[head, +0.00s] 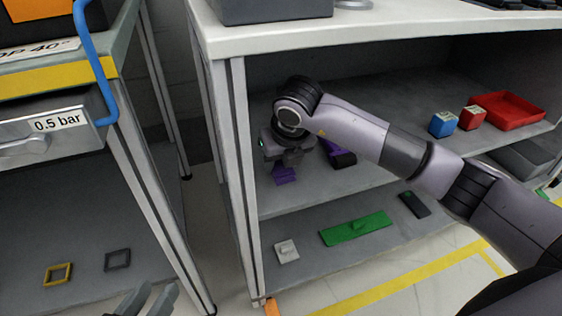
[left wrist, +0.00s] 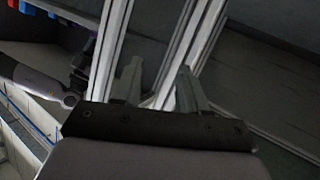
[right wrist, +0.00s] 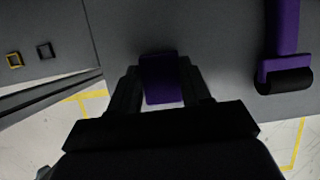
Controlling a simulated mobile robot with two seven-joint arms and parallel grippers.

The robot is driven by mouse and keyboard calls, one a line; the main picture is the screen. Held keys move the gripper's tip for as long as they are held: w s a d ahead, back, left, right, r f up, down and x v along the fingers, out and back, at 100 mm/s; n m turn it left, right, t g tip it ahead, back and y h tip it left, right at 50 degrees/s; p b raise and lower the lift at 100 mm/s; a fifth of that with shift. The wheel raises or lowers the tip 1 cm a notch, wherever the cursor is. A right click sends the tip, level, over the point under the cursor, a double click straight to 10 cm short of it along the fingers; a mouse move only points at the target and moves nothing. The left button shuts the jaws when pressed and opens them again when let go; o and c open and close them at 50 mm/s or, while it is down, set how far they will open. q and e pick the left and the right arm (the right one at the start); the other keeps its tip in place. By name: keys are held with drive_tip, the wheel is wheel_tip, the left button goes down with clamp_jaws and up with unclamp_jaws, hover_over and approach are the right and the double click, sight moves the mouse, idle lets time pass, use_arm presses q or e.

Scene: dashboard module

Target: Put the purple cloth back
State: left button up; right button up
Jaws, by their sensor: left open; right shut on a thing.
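My right gripper (head: 287,158) reaches into the middle level of the shelf unit. It is shut on the purple cloth (head: 284,174), a small purple piece that shows below its fingers. In the right wrist view the cloth (right wrist: 162,78) sits between the two fingertips (right wrist: 160,90) as a flat purple rectangle. I cannot tell whether the cloth touches the shelf board (head: 320,185). My left gripper (head: 148,302) is at the bottom edge of the head view, open and empty; its spread fingers also show in the left wrist view (left wrist: 158,85).
A purple and black tool (head: 340,155) lies right of the cloth, also in the right wrist view (right wrist: 284,60). Blue (head: 443,124) and red boxes (head: 472,117) and a red tray (head: 508,110) stand further right. A shelf post (head: 240,170) stands left of my right gripper.

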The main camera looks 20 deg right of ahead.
drive_tip(key=shift+f, duration=0.2)
drive_tip(key=o, duration=1.1)
drive_tip(key=shift+r, duration=0.1)
drive_tip(key=shift+r, duration=0.1)
